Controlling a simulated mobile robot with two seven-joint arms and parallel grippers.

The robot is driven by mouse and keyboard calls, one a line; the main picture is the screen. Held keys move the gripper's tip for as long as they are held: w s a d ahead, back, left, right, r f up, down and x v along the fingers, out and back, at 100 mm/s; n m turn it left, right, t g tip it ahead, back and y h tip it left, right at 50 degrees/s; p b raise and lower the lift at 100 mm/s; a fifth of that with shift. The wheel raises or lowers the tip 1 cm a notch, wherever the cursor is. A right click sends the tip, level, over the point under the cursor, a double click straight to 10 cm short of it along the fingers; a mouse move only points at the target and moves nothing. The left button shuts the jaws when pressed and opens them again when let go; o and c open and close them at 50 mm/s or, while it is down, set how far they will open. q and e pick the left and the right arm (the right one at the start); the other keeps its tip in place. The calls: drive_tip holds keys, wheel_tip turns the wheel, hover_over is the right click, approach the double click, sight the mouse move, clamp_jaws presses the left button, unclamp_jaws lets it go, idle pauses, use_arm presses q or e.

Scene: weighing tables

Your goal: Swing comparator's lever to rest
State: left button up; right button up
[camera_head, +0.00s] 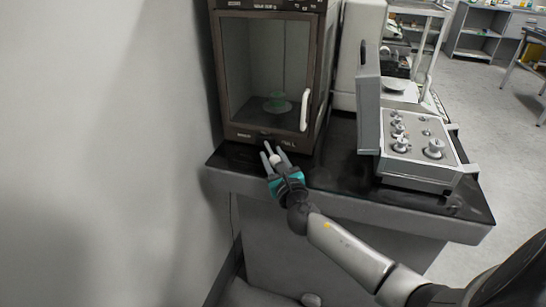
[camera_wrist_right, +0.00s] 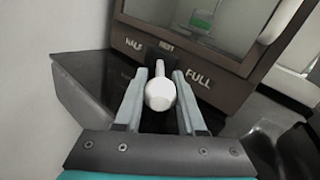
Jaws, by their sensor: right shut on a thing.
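The comparator (camera_head: 264,75) is a tall dark brown case with a glass front and a white door handle, on the black tabletop. Its lever (camera_wrist_right: 160,94) sticks out from the middle of the front base and ends in a round white knob. In the right wrist view the labels HALF and FULL show left and right of it, with a small middle label too blurred to read. The lever's stem points toward that middle label. My right gripper (camera_head: 272,148) is shut on the lever, one finger on each side of the knob. My left gripper is out of view.
A green-marked item (camera_head: 277,103) sits on a pan inside the case. A grey open box of metal weights (camera_head: 415,171) stands to the right on the table. A white balance (camera_head: 398,86) is behind it. A wall closes off the left side.

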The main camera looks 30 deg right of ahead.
clamp_jaws()
idle(0.7)
